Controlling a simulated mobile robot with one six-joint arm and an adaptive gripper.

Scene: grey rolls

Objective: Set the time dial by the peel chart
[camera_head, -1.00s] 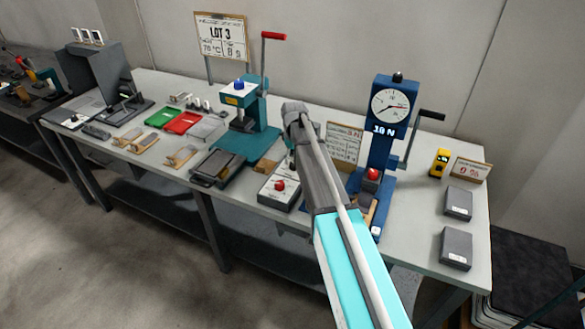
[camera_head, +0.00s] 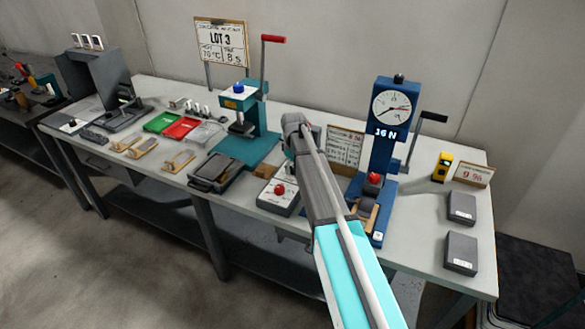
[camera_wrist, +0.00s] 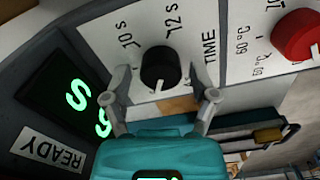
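In the wrist view, the black time dial (camera_wrist: 160,68) sits on a white panel marked "TIME", with "10 s" and "12 s" beside it. A small white mark shows on the dial's lower side. My gripper (camera_wrist: 164,68) has its two grey fingers apart, one on each side of the dial, with a gap visible on both sides. In the head view my arm hides the gripper and the time dial. A printed chart sheet (camera_head: 345,146) stands behind my arm, partly hidden, its text too small to read.
A red knob (camera_wrist: 297,36) with °C marks sits beside the dial; a dark display (camera_wrist: 66,100) with green characters is at left. A blue tester (camera_head: 381,145), a teal press (camera_head: 262,118), a "LOT 3" sign (camera_head: 220,41) and grey boxes (camera_head: 461,209) stand on the bench.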

